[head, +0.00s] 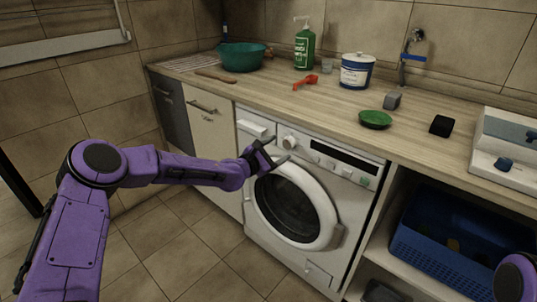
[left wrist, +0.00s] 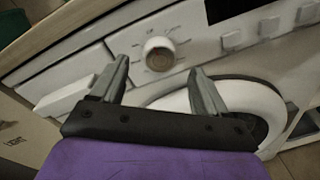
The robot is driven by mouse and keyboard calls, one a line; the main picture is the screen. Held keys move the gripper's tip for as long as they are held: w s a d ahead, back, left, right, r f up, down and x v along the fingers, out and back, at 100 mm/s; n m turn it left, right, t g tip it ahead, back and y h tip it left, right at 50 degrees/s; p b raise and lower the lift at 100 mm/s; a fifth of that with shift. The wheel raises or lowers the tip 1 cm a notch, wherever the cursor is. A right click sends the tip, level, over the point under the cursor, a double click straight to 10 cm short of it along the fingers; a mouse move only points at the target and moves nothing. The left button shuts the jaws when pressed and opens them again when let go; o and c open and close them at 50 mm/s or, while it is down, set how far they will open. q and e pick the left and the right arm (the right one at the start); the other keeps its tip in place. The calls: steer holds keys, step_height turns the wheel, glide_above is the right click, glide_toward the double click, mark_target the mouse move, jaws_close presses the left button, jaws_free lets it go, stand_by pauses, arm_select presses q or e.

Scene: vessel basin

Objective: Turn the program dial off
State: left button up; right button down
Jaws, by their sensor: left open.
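The program dial (head: 289,142) is a round pale knob on the washing machine's (head: 350,237) front panel, left of the dark display. In the left wrist view the dial (left wrist: 158,53) has a brownish centre and printed marks around it. My left gripper (head: 268,153) is in front of the panel, just left of and below the dial. In the left wrist view its two fingers (left wrist: 157,72) are spread apart, with the dial beyond and between their tips. It appears apart from the dial. My right gripper is not in view; only a purple part of my right arm shows at the lower right.
The round door (head: 333,208) is below the panel, and a drawer handle (left wrist: 66,96) is left of the dial. The wooden counter (head: 330,107) above holds a green bottle (head: 304,48), a white-blue tub (head: 356,71) and a green dish (head: 375,118). A blue basket (head: 400,240) sits at right.

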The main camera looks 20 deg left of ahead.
arm_select(q)
steer(key=v, duration=0.6)
steer(key=shift+s, duration=0.15)
steer(key=s+d+f+m+g+y+p, duration=0.1)
steer(key=s+d+f+m+g+y, duration=0.15)
steer(key=s+f+m, duration=0.6)
steer(key=s+d+f+m+g+y+p, duration=0.1)
steer(key=s+f+m+g+y+p, duration=0.2)
steer(key=s+f, duration=0.95)
steer(key=s+a+f+m+g+y, duration=0.1)
steer(key=s+a+m+g, duration=0.1)
steer(key=s, duration=0.6)
steer(key=s+a+f+m+g+y+p, duration=0.1)
steer(key=s+a+f+m+g+y, duration=0.1)
steer(key=s, duration=0.6)
steer(key=s+a+f+m+g+y+p, duration=0.1)
steer(key=s+a+m+g, duration=0.1)
steer(key=s, duration=0.7)
steer(key=shift+a+f+g+y, duration=0.3)
steer(key=shift+a+g+y, duration=0.05)
steer(key=shift+a+g, duration=0.35)
